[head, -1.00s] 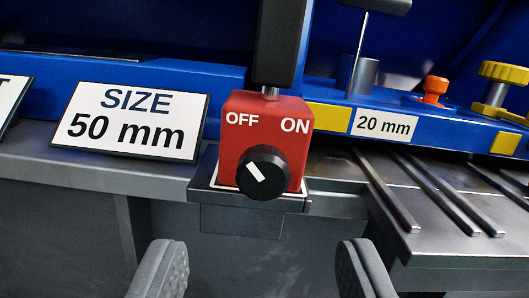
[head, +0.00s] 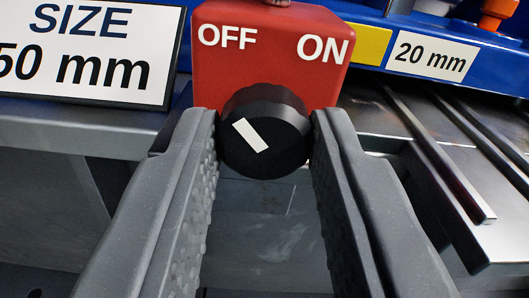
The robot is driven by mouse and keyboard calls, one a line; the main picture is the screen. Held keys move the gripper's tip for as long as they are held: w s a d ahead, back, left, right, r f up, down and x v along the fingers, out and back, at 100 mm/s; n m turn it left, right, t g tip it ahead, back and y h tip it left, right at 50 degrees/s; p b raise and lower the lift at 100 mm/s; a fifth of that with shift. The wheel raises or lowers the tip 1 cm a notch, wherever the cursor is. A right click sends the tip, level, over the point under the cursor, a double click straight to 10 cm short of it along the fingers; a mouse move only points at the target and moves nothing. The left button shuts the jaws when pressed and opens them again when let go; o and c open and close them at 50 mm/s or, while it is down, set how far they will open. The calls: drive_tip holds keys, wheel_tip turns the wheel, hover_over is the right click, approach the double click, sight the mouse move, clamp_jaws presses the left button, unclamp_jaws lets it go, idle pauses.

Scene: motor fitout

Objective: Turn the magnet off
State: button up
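The red magnet block (head: 268,68) stands on the bench edge, with white OFF lettering on its left and ON on its right. Its black round knob (head: 265,135) is on the front face. The knob's white mark slants, with its upper end toward the upper left, on the OFF side. My gripper (head: 264,130) has one finger on each side of the knob, with the tips level with it. The fingers are spread about a knob's width apart. The left fingertip is very close to the knob's side and the right one looks close too; I cannot tell whether they touch.
A white sign (head: 95,50) reading SIZE 50 mm stands left of the block. A 20 mm label (head: 432,54) and a yellow patch (head: 368,44) are to the right. Metal rails (head: 440,150) lie at the right. An orange knob (head: 497,12) is at the upper right.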

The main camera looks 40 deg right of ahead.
idle(0.3)
drive_tip(key=m+p, duration=0.2)
drive_tip(key=m, duration=0.1)
drive_tip(key=shift+r, duration=0.15)
drive_tip(key=m, duration=0.5)
drive_tip(key=shift+p, duration=0.3)
drive_tip(key=m, duration=0.4)
drive_tip(key=shift+d, duration=0.15)
drive_tip(key=m, duration=0.5)
drive_tip(key=shift+f, duration=0.2)
drive_tip(key=shift+s+b, duration=0.1)
drive_tip(key=shift+b, duration=0.2)
drive_tip(key=o, duration=0.9)
drive_tip(key=shift+f, duration=0.1)
drive_tip(key=shift+c, duration=0.2)
drive_tip(key=shift+o, duration=0.7)
